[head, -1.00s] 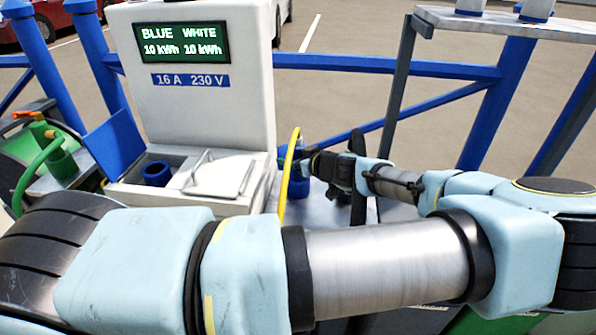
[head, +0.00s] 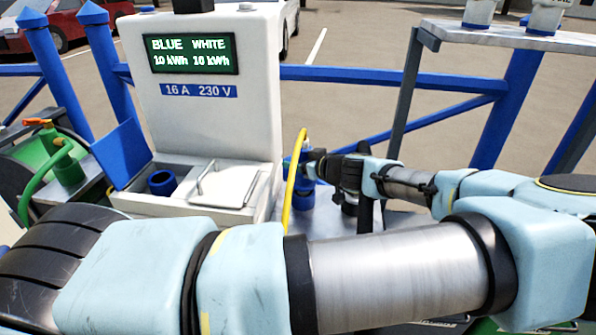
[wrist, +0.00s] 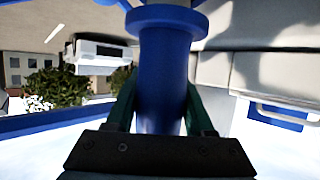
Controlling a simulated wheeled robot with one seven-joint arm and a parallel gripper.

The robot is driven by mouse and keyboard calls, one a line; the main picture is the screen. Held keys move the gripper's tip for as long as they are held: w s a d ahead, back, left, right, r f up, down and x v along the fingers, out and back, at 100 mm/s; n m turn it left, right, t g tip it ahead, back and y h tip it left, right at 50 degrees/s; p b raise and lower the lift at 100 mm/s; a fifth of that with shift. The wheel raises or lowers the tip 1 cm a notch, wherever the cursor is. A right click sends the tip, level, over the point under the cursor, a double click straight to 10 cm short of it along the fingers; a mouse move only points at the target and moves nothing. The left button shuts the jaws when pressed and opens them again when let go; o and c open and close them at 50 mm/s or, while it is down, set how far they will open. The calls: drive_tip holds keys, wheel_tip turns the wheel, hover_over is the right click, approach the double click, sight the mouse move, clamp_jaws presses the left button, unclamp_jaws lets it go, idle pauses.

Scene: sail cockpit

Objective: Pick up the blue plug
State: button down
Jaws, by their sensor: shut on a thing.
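The blue plug (wrist: 163,75) stands large in the middle of the wrist view, with a wide collar at its top. My gripper (wrist: 160,110) is shut on its body, one green finger on each side. In the head view the blue plug (head: 304,192) is partly hidden behind a yellow cable (head: 289,190). My gripper (head: 316,165) reaches it from the right there, beside the white power pedestal (head: 205,110). Whether the plug touches the metal surface below it cannot be told.
The pedestal has a blue socket (head: 161,182) with its blue lid (head: 121,153) open, and a closed white lid (head: 222,183) beside it. A green tap and hose (head: 62,165) stand at the left. A raised shelf (head: 510,37) is at the right. Blue rails run behind.

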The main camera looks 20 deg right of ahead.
wheel_tip(320, 180, up, 5)
drive_tip(key=shift+f+b, duration=0.2)
drive_tip(key=shift+b, duration=0.4)
drive_tip(key=f+p+v, duration=0.2)
drive_tip(key=p+v, duration=0.1)
drive_tip(key=v, duration=0.6)
drive_tip(key=s+f+p+v, duration=0.1)
drive_tip(key=p+v, duration=0.2)
drive_tip(key=v, duration=0.5)
drive_tip(key=shift+s+d+f+p, duration=0.25)
drive_tip(key=shift+s+d+p, duration=0.1)
drive_tip(key=shift+s, duration=0.25)
